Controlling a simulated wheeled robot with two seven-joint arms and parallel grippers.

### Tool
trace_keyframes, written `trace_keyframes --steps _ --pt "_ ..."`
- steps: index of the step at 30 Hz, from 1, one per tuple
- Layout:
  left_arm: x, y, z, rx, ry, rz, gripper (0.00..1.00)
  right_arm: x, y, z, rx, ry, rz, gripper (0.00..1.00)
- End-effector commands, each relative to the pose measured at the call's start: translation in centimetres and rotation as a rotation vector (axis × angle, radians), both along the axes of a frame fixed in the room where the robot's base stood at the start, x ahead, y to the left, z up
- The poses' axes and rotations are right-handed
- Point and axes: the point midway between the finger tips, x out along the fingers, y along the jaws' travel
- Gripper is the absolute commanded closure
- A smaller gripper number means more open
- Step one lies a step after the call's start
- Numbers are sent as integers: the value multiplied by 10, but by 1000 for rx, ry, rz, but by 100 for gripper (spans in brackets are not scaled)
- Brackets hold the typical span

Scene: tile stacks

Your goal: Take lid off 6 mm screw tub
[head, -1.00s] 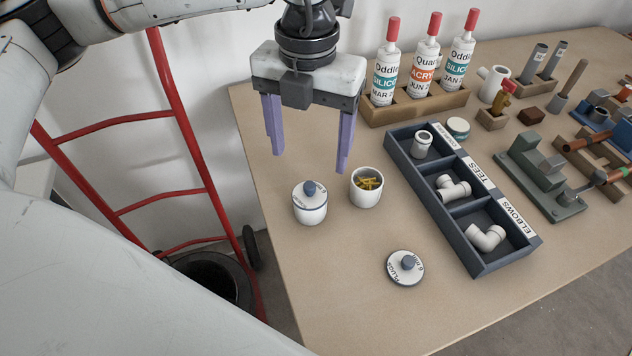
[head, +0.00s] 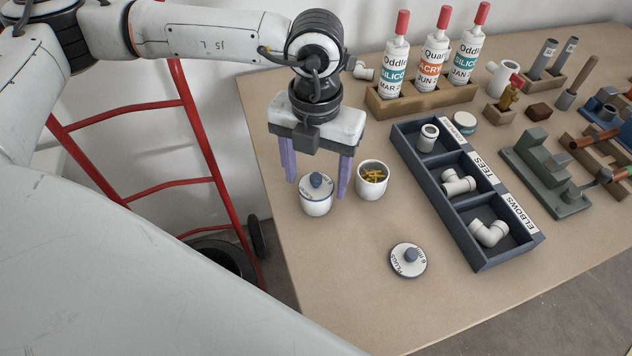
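A white lidded tub (head: 316,201) stands on the table, its lid (head: 316,184) on top with a blue knob. I cannot read a size on it. An open white tub (head: 372,184) with yellow plugs or screws stands just right of it. A loose round lid (head: 408,261) with a blue knob, lettered "PLUGS" and apparently "6 mm", lies on the table in front. My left gripper (head: 316,180) is open, pointing down, its purple fingers either side of the lidded tub and apparently not touching it. My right gripper is not in view.
A dark divided tray (head: 480,262) with pipe fittings stands right of the tubs. Bottles in a wooden rack (head: 425,103) stand at the back. A green vise-like tool (head: 540,165) is farther right. The table's front is clear; a red hand truck (head: 203,140) stands left.

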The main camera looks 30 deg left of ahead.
Motion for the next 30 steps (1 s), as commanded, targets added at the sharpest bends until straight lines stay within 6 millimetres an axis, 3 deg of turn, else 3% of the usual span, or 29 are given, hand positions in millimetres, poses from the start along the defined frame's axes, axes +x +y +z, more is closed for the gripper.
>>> trace_keyframes --steps 1,6,17,20,30 --pt "0 0 0 0 0 0 46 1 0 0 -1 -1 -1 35" --pt "0 0 0 0 0 0 72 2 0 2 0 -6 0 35" --pt "0 0 4 -1 -1 0 73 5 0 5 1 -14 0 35" --pt "1 -1 16 -2 -3 0 73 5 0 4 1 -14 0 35" --pt "1 -1 82 -2 -3 -1 73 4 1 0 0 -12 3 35"
